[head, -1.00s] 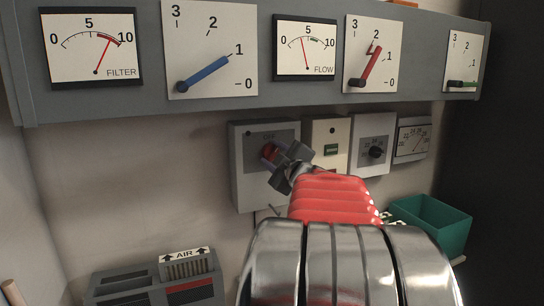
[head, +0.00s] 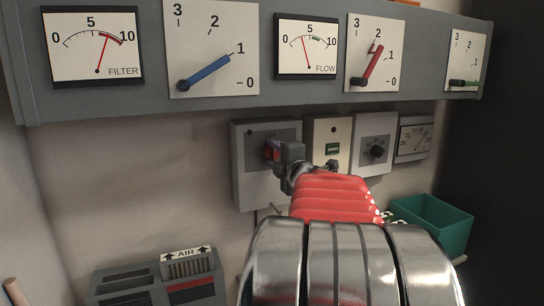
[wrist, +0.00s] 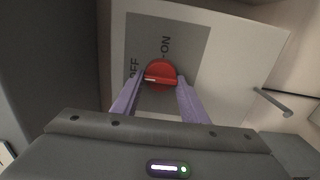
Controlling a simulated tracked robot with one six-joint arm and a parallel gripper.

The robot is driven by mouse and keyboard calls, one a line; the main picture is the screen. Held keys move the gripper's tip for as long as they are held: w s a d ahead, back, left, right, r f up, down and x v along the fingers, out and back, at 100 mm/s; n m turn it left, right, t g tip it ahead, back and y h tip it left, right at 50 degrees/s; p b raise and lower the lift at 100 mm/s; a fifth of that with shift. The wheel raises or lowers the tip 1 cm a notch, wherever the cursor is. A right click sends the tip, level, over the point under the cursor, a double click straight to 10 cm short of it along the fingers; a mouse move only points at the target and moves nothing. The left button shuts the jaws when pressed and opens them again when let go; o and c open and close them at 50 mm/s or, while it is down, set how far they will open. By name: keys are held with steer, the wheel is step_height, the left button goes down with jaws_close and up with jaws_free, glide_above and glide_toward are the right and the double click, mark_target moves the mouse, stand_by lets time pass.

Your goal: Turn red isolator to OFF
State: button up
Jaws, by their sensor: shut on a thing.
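The red isolator knob (wrist: 161,73) is round and sits on a grey plate with OFF and ON printed on it. Its raised bar lies across the wrist picture, with its left end toward the OFF label (wrist: 133,68). The ON label (wrist: 166,45) is above the knob there. My gripper (wrist: 157,86) is shut on the knob, one finger at each side. In the head view the knob (head: 270,151) shows at the left of my gripper (head: 275,150), which partly hides it and the plate.
The isolator box (head: 244,180) is on the wall below a panel of gauges and levers (head: 320,95). A cream box (head: 338,130) and a dial box (head: 376,130) are close on its right. A green bin (head: 440,225) is lower right and an AIR unit (head: 160,280) lower left.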

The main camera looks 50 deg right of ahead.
steer(key=shift+w+a+f, duration=0.1)
steer(key=shift+w+a, duration=0.05)
steer(key=o, duration=1)
steer(key=v, duration=1.3)
steer(key=shift+s+a+f, duration=0.1)
steer(key=shift+s, duration=0.3)
